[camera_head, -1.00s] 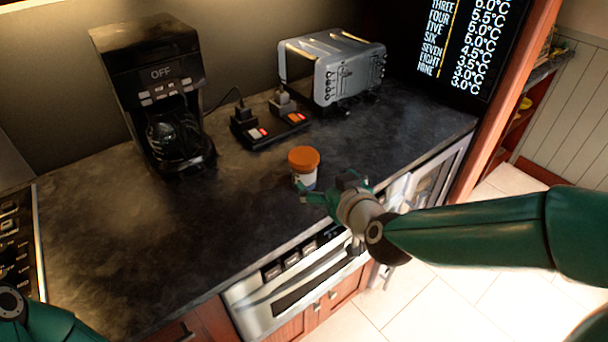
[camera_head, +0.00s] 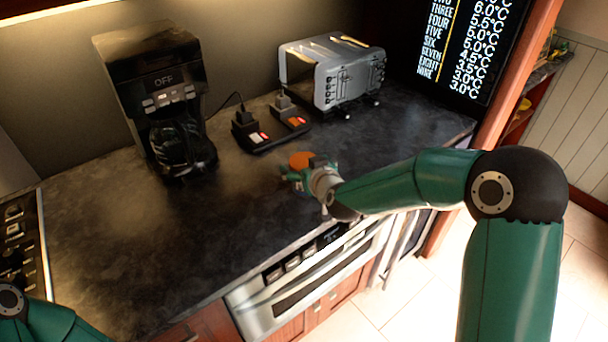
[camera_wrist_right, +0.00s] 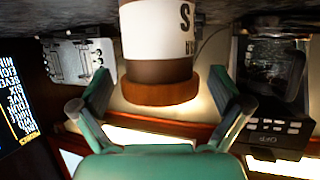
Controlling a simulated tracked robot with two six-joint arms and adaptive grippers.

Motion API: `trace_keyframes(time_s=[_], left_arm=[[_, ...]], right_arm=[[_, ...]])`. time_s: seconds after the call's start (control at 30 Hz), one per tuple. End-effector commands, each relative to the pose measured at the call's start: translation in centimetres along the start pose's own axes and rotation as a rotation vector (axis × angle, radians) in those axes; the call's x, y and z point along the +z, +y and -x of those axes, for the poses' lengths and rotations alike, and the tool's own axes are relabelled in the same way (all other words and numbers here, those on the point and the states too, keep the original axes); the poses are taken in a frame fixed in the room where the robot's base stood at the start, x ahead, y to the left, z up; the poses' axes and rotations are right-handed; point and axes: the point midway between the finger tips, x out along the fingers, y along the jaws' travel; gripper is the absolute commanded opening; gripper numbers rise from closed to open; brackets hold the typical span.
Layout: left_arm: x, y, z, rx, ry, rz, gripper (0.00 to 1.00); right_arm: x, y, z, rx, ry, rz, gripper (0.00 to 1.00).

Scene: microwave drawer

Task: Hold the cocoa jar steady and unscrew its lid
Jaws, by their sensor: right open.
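The cocoa jar stands on the dark counter, its orange-brown lid (camera_head: 301,159) showing above my right gripper (camera_head: 299,177) in the head view. The gripper hides most of the jar body there. In the right wrist view, which is upside down, the jar's white label (camera_wrist_right: 165,35) with dark lettering and its brown lid (camera_wrist_right: 160,92) show between my fingers. The two fingers are open, one on each side of the jar, with visible gaps. The lid is on the jar. My left gripper is out of view; only part of my left arm shows at bottom left.
A coffee maker (camera_head: 165,95) stands at the back left and a silver toaster (camera_head: 340,72) at the back right. The counter's front left (camera_head: 130,235) is clear.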

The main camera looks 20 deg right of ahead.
Motion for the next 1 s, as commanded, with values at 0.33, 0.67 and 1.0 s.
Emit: trace_keyframes(time_s=[0.33, 0.67, 1.0], left_arm=[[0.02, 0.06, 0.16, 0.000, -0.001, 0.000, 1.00], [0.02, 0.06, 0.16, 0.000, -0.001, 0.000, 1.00], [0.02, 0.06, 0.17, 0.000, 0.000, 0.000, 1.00]], right_arm=[[0.07, 0.06, -0.82, 0.001, 0.000, 0.000, 0.98], [0.06, 0.09, -0.78, 0.001, 0.000, 0.000, 0.43], [-0.05, 0.12, -0.75, 0.002, 0.002, 0.000, 0.26]])
